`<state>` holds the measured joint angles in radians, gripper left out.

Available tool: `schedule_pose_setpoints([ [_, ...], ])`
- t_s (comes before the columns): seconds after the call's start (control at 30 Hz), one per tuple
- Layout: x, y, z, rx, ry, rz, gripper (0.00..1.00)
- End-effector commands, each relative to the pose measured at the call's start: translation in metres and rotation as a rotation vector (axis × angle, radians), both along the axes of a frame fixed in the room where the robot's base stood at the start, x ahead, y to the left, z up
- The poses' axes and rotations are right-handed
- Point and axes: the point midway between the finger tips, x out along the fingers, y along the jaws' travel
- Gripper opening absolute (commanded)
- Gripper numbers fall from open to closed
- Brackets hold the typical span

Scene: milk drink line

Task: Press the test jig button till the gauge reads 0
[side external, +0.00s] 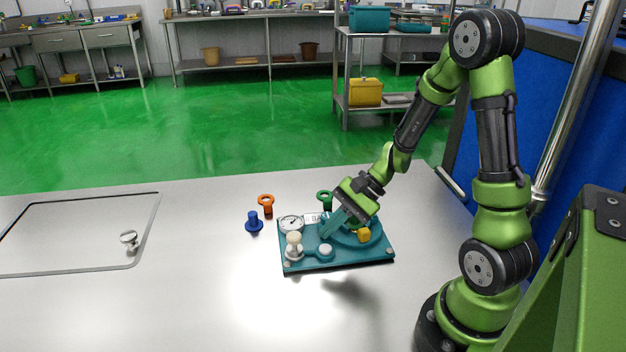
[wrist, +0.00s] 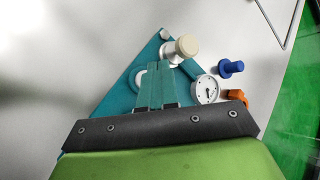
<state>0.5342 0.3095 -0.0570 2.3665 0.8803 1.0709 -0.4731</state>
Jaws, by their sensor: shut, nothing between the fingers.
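The teal test jig (side external: 300,262) lies flat on the steel table. Its white dial gauge (side external: 291,223) shows also in the wrist view (wrist: 205,89); a dark needle is visible, but the reading is too small to tell. A cream mushroom-shaped knob (side external: 294,241) stands in front of the gauge, also in the wrist view (wrist: 183,46). A low pale round piece (side external: 325,250) sits to its right. Which one is the button I cannot tell. My gripper (side external: 326,233) is shut and empty, its teal fingers (wrist: 155,67) angled down over the jig, right of the knob; contact cannot be told.
A yellow piece (side external: 364,235) sits at the jig's right. Behind the jig stand blue (side external: 253,223), orange (side external: 266,203) and green (side external: 325,199) ring-topped or peg-like pieces. A framed panel (side external: 70,271) with a small metal knob (side external: 129,239) lies left. The table front is clear.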

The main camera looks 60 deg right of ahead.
Motion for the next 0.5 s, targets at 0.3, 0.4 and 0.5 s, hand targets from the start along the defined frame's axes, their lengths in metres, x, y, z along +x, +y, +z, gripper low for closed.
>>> schedule_pose_setpoints([
  [0.3, 0.0, 0.0, 0.03, -0.001, -0.001, 0.0, 0.0],
  [0.4, 0.0, 0.0, 0.034, 0.0, 0.0, 0.0, 0.0],
  [0.5, 0.0, 0.0, 0.034, 0.0, 0.001, -0.001, 0.0],
])
